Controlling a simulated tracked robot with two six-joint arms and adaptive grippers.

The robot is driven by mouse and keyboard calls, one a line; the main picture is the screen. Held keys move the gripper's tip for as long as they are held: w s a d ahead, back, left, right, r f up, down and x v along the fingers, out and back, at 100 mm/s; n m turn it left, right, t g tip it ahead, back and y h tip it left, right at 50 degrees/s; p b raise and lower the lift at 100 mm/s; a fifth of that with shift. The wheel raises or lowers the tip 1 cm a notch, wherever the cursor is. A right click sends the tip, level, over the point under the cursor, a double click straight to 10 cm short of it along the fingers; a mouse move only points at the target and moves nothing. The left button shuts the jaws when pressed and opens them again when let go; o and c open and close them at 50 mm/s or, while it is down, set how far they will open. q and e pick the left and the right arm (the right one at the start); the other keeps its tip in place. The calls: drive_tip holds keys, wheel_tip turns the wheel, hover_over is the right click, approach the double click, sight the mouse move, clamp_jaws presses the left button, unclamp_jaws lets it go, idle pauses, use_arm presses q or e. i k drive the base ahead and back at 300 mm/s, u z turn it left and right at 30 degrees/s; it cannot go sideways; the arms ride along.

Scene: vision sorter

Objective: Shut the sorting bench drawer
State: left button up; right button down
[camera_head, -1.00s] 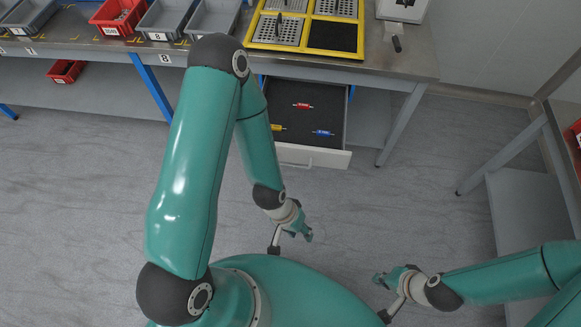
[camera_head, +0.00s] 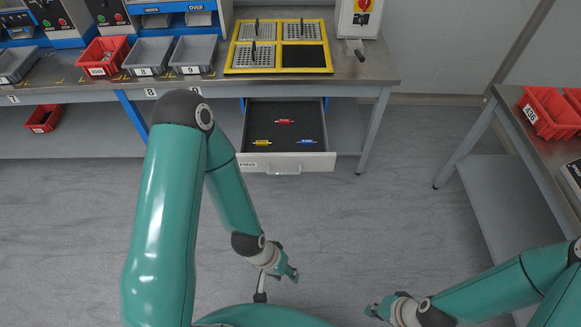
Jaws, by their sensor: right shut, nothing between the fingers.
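The sorting bench (camera_head: 370,76) stands across the back. Its drawer (camera_head: 287,163) is pulled out below the bench top, with a pale front, a handle and a dark inside. In it lie a red piece (camera_head: 285,121), a yellow piece (camera_head: 262,142) and a blue piece (camera_head: 307,142). My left gripper (camera_head: 291,273) is over the floor in front of the drawer, apart from it; its finger opening is too small to judge. My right gripper (camera_head: 376,309) is shut and empty, lower right, away from the drawer.
On the bench are a yellow-framed tray (camera_head: 329,70), grey bins (camera_head: 193,54), a red bin (camera_head: 104,56) and a switch box (camera_head: 360,18). Another red bin (camera_head: 43,118) sits on the lower shelf. A side table (camera_head: 515,98) stands right. The floor before the drawer is clear.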

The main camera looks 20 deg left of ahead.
sight(284, 156)
drive_tip(key=z, duration=0.1)
drive_tip(key=i, duration=0.95)
drive_tip(key=u, duration=0.05)
